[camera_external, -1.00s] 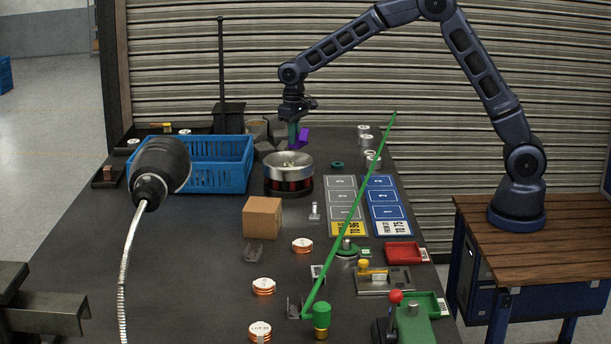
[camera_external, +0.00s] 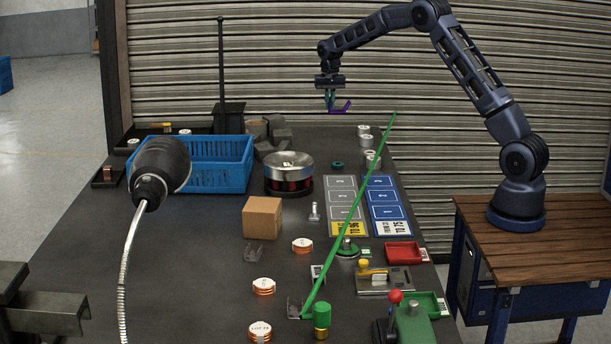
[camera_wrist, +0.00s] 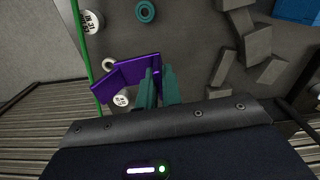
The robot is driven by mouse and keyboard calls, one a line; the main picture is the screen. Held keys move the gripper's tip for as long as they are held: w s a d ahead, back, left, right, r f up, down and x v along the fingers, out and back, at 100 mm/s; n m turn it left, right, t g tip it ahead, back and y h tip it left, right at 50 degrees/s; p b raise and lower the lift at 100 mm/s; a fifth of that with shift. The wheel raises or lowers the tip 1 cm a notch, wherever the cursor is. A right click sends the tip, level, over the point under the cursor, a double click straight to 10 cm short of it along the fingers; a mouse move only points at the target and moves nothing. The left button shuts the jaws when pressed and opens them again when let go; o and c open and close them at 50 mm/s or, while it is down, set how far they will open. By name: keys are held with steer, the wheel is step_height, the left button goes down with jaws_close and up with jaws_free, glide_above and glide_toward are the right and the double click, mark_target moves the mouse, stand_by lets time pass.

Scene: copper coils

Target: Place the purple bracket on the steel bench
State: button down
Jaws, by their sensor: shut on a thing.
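The purple bracket (camera_external: 342,107) is an angled plate held in the air in the external view, above the far end of the dark bench (camera_external: 200,240). My gripper (camera_external: 331,104) points down and is shut on one side of the bracket. In the wrist view, the teal fingers of my gripper (camera_wrist: 160,82) overlap the right part of the purple bracket (camera_wrist: 128,74). The bracket's other flange sticks out to the left, clear of the fingers. The bench surface shows below it.
A round metal dish (camera_external: 288,160) stands near the blue crate (camera_external: 215,178). White-topped cylinders (camera_external: 366,140) stand at the far right edge. A green rod (camera_external: 350,213) slants over the numbered mats (camera_external: 385,197). A cardboard box (camera_external: 262,217) sits mid-bench. Bare bench lies left of the box.

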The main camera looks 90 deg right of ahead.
steer(key=s+d+m, duration=0.1)
steer(key=s+d, duration=0.2)
steer(key=d, duration=0.1)
step_height(320, 180, down, 20)
steer(key=shift+s+d+f, duration=0.1)
stand_by(0.5)
steer(key=shift+f, duration=0.1)
steer(key=c, duration=1.6)
jaws_free()
steer(key=shift+o, duration=0.2)
step_height(320, 180, up, 12)
steer(key=shift+r, duration=0.25)
